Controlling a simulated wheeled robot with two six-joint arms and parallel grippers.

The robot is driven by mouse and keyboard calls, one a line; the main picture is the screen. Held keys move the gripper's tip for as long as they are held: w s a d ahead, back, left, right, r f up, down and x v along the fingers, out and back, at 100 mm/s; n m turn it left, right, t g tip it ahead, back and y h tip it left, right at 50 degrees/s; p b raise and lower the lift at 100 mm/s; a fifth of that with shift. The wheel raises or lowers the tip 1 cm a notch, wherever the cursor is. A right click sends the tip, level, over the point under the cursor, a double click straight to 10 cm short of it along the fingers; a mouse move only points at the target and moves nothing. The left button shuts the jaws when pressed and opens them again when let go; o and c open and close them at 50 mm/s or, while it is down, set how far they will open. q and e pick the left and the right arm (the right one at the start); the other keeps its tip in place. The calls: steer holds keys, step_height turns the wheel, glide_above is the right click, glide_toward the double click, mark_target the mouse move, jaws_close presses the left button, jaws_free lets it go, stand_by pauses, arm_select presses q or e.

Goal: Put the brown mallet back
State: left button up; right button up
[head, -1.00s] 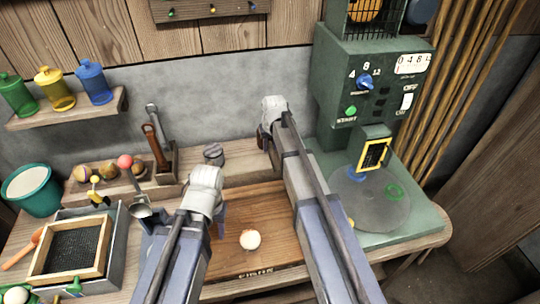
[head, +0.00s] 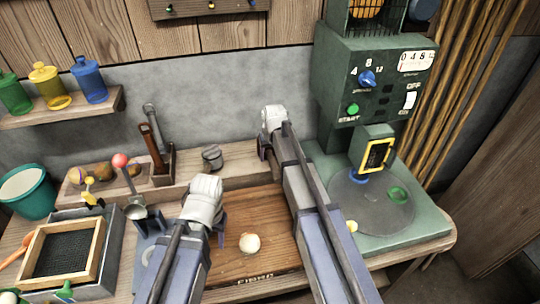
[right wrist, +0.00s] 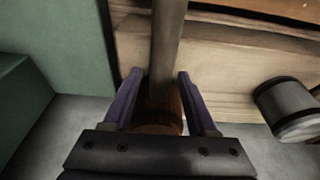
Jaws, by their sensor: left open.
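My right gripper (head: 266,152) is near the back wall, left of the green machine. In the right wrist view its purple fingers (right wrist: 160,92) stand on both sides of a brown shaft with a reddish-brown round part (right wrist: 160,122), which looks like the brown mallet. The fingers look shut on it; its far end leaves the picture. In the head view my right arm hides it. A wooden rack (head: 163,168) at the back holds a brown-handled tool (head: 151,143) and a grey-topped tool (head: 152,116). My left gripper (head: 208,222) is open and empty, low over the bench.
A small grey tin (head: 212,157) stands between the rack and my right gripper; it also shows in the right wrist view (right wrist: 290,108). A whitish ball (head: 249,243) lies on the wooden board (head: 265,215). The green machine (head: 375,90) stands at right.

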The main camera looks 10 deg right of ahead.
mark_target(272, 159)
arm_select(q)
steer(key=shift+r, duration=0.1)
arm_select(e)
steer(key=shift+r, duration=0.1)
steer(key=p+v, duration=1.2)
arm_select(q)
step_height(272, 159, up, 12)
arm_select(e)
steer(key=s+a+n+g, duration=0.1)
steer(key=s+a, duration=0.2)
steer(key=s, duration=0.6)
steer(key=s+a+n+g+h, duration=0.1)
steer(key=s+a, duration=0.3)
steer(key=s, duration=0.5)
steer(key=s+a+n+g, duration=0.1)
steer(key=s+a, duration=0.3)
steer(key=s, duration=0.5)
steer(key=shift+a+n, duration=0.2)
steer(key=shift+n, duration=0.2)
steer(key=shift+w+f, duration=0.1)
steer(key=shift+f, duration=0.1)
steer(key=shift+o, duration=0.2)
